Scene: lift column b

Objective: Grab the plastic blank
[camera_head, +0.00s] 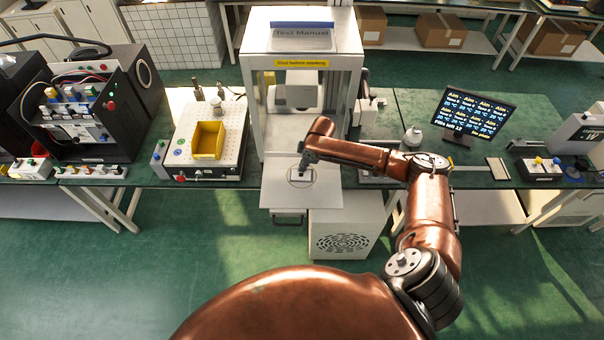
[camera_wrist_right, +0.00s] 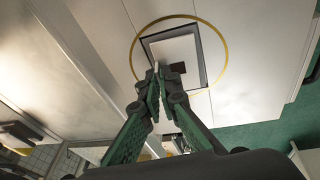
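A flat pale rectangle, which looks like the plastic blank (camera_wrist_right: 160,49), lies in a dark rectangular frame inside a yellow ring on the white platform (camera_wrist_right: 110,100). In the head view the dark frame and ring (camera_head: 300,178) sit on the platform of the white test cabinet, and the blank is small there. My right gripper (camera_head: 304,163) points down just over the frame. In the wrist view its two green-padded fingers (camera_wrist_right: 165,80) are close together at the tips, over the blank's lower edge. The tips hide whether anything is between them. My left gripper is not in view.
The cabinet frame (camera_head: 252,85) rises behind the platform, close to my right arm. A yellow bin (camera_head: 208,139) stands on a perforated plate to the left. A monitor (camera_head: 474,115) stands to the right. Free green floor lies in front of the benches.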

